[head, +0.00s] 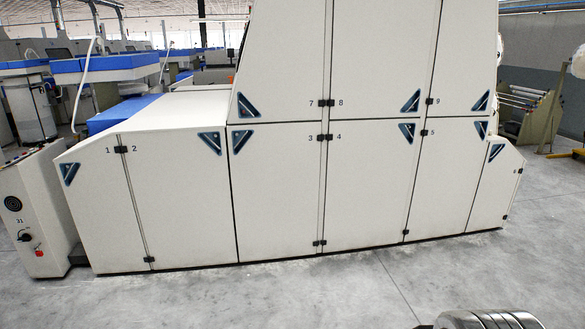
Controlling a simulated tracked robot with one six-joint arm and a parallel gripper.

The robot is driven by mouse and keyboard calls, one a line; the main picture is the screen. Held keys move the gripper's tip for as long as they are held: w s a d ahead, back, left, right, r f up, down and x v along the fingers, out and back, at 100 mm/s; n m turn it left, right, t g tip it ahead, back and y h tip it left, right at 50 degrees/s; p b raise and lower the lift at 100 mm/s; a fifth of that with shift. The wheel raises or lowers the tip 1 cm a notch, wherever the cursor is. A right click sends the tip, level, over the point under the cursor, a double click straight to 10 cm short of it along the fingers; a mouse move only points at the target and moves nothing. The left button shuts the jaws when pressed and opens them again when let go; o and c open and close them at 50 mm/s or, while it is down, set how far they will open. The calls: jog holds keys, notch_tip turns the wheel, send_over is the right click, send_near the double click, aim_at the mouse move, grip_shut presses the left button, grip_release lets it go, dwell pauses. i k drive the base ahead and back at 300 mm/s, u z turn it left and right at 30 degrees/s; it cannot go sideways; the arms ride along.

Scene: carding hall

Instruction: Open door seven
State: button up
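Door seven (285,55) is the upper left white panel of the big machine, with the number 7 at its lower right corner. It looks closed, flush with door eight (380,55) to its right. A dark triangular recess with a blue edge (246,106) sits at its lower left corner. A black hinge or latch piece (324,103) sits on the seam between 7 and 8. The top of the door is cut off by the picture edge. My gripper's fingers do not show.
Below are closed doors three (275,190), four (365,185) and two (185,195). A control post (35,215) with a red button stands at the left. A rack with rollers (530,110) stands at the right.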

aim_at(280, 76)
jog(key=u, duration=0.15)
jog(key=i, duration=1.45)
jog(key=u, duration=0.35)
jog(key=i, duration=0.75)
jog(key=u, duration=0.4)
jog(key=i, duration=0.75)
jog(key=u, duration=0.4)
jog(key=i, duration=0.9)
jog(key=u, duration=0.25)
